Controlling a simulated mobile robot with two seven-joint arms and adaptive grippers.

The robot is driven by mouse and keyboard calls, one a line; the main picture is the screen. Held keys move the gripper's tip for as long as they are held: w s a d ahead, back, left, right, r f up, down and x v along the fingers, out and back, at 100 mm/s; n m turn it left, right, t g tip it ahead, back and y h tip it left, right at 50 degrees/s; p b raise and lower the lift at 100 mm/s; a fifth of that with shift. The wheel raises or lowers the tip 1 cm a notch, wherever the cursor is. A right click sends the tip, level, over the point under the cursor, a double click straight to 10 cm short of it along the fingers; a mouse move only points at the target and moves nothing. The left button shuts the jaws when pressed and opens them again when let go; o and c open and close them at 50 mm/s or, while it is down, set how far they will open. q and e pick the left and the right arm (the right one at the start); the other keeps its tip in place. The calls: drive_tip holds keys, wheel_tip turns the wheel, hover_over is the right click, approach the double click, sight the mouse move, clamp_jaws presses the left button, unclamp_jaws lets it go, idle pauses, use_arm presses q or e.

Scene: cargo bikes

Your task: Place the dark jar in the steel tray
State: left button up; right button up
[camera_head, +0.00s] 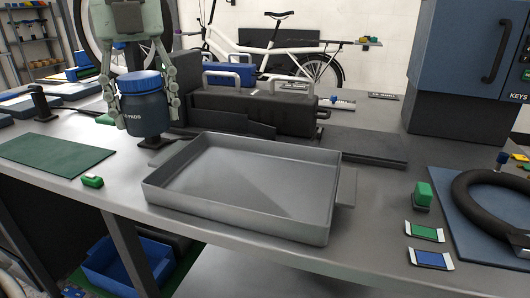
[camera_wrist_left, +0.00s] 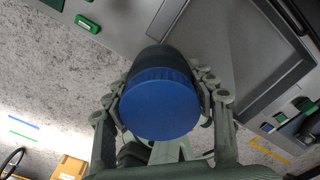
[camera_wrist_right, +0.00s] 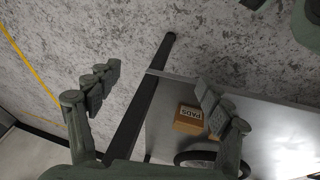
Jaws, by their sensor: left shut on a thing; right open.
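The dark jar (camera_head: 146,112) has a blue lid and a label that reads in part "PADS". My left gripper (camera_head: 146,100) is shut on it, with fingers on both sides, and holds it upright just behind the left back corner of the steel tray. The left wrist view shows the blue lid of the jar (camera_wrist_left: 160,105) between the fingers. The steel tray (camera_head: 320,222) is empty and lies on the workbench. My right gripper (camera_wrist_right: 150,95) is open and empty, seen only in the right wrist view, over the floor beside a bench edge.
A black case (camera_head: 255,112) stands behind the tray. A green mat (camera_head: 52,154) and a small green block (camera_head: 92,181) lie to its left. To its right are a green-topped item (camera_head: 422,196) and two small cards. A blue cabinet (camera_head: 462,70) stands at the back right.

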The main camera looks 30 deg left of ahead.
use_arm(q)
drive_tip(key=shift+w+d+f, duration=0.2)
drive_tip(key=shift+w+d, duration=0.05)
drive_tip(key=w+d+f, duration=0.1)
drive_tip(key=d+f, duration=0.1)
drive_tip(key=d, duration=0.1)
drive_tip(key=w+d+f, duration=0.2)
drive_tip(key=d, duration=0.1)
drive_tip(key=w+d+f, duration=0.2)
drive_tip(key=d, duration=0.1)
drive_tip(key=shift+d+f+p, duration=0.15)
drive_tip(key=shift+p, duration=0.15)
drive_tip(key=shift+w+d+f, duration=0.1)
drive_tip(key=shift+d+f, duration=0.05)
drive_tip(key=shift+f, duration=0.2)
wheel_tip(320, 180, down, 3)
drive_tip(key=shift+f, duration=0.2)
use_arm(e)
wheel_tip(320, 180, down, 2)
drive_tip(key=shift+s+f, duration=0.1)
drive_tip(key=shift+s, duration=0.05)
use_arm(q)
drive_tip(key=shift+f, duration=0.15)
